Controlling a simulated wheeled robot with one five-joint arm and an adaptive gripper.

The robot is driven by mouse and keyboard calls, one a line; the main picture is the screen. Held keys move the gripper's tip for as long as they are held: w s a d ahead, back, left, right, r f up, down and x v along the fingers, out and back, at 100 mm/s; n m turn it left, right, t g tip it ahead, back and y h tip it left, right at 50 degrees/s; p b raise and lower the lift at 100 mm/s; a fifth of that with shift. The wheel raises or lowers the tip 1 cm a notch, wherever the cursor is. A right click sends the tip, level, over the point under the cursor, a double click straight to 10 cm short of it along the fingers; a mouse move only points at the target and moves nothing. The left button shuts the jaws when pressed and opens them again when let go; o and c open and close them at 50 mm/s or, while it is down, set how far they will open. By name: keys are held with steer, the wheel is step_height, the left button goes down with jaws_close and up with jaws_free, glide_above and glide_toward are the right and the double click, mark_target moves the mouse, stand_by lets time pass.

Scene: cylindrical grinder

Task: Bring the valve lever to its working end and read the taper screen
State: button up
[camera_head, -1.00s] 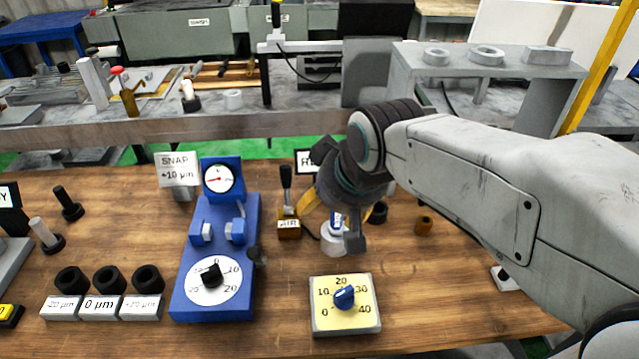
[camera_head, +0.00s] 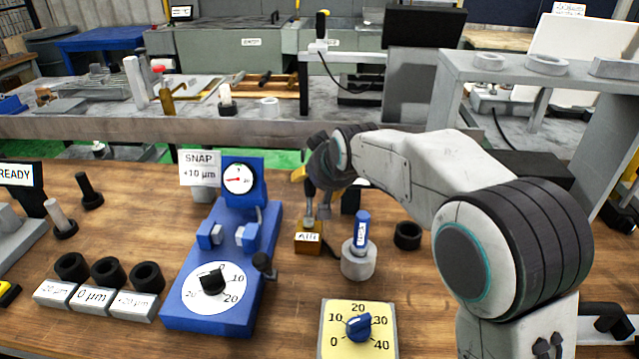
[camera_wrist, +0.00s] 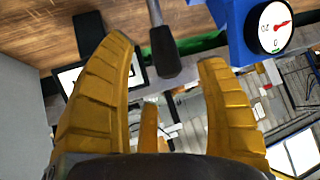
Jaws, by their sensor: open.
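The valve lever is on a small brass block marked AIR (camera_head: 308,238) on the wooden bench. Its metal stem (camera_head: 309,208) shows in the head view, but its top is hidden by my gripper. In the wrist view the lever's dark handle (camera_wrist: 166,58) appears between the fingertips, with a gap on both sides. My gripper (camera_head: 309,182) is open at the lever's upper part; its yellow fingers also show in the wrist view (camera_wrist: 165,60). A black-framed screen (camera_wrist: 72,76) is partly behind the left finger there; its text is unreadable, and I cannot tell whether it is the taper screen.
A blue gauge stand (camera_head: 222,268) with a dial is left of the valve. A grey cylinder (camera_head: 358,262) with a blue plug stands close right, near a black ring (camera_head: 407,235). A yellow dial box (camera_head: 358,338) is in front. A READY sign (camera_head: 18,174) is far left.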

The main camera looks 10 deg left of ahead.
mark_target(310, 197)
steer(key=shift+x, duration=2.5)
steer(key=shift+c, duration=0.3)
steer(key=c, duration=1.2)
steer(key=shift+w, duration=0.1)
steer(key=shift+c, duration=0.2)
